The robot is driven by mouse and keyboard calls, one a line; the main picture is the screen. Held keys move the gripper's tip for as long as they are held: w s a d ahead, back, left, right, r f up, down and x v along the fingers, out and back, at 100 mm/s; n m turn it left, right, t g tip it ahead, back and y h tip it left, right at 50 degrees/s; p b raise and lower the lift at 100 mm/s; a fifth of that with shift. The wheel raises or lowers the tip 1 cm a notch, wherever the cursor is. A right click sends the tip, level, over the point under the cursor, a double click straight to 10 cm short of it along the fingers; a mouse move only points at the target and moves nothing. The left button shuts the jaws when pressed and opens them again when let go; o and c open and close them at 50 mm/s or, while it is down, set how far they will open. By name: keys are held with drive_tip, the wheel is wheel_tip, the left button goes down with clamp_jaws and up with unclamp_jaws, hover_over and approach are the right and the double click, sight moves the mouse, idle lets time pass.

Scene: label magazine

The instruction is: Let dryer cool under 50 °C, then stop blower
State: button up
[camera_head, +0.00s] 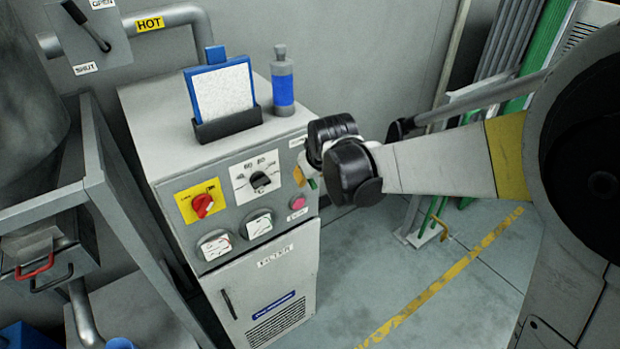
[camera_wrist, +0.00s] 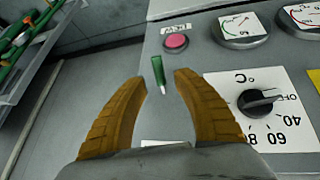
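The grey dryer cabinet (camera_head: 180,178) has a sloped control panel. A black temperature dial (camera_head: 260,182) sits on a white plate; in the wrist view the knob (camera_wrist: 258,102) has its white mark towards OFF. Two round gauges, left (camera_head: 215,246) and right (camera_head: 259,225), sit below; their readings are too small to tell. A pink-red button (camera_head: 298,202) is at the lower right; it also shows in the wrist view (camera_wrist: 176,41). My gripper (camera_wrist: 160,80) is open at the panel's right side. A green lever-like piece (camera_wrist: 158,70) appears between its fingertips; contact cannot be told.
A red rotary switch (camera_head: 202,204) sits on a yellow plate. A blue bottle (camera_head: 282,82) and a card holder (camera_head: 228,124) stand on top. A HOT pipe (camera_head: 180,18) and a lever box (camera_head: 90,35) are behind. A grey frame (camera_head: 110,160) stands left.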

drive_tip(key=v, duration=0.8)
drive_tip(key=shift+r, duration=0.2)
drive_tip(key=shift+s, duration=0.15)
drive_tip(key=s+d+f+m+b, duration=0.3)
drive_tip(key=s+d+f+b, duration=0.1)
drive_tip(key=s+d, duration=0.4)
drive_tip(key=s+d+f+m+h+b, duration=0.1)
drive_tip(key=s+d+f+m+b, duration=0.2)
drive_tip(key=s+d, duration=0.6)
drive_tip(key=s+f, duration=0.1)
drive_tip(key=s, duration=0.3)
drive_tip(key=shift+f+t+h+b, duration=0.15)
drive_tip(key=shift+t+h+b, duration=0.15)
drive_tip(key=shift+b, duration=0.05)
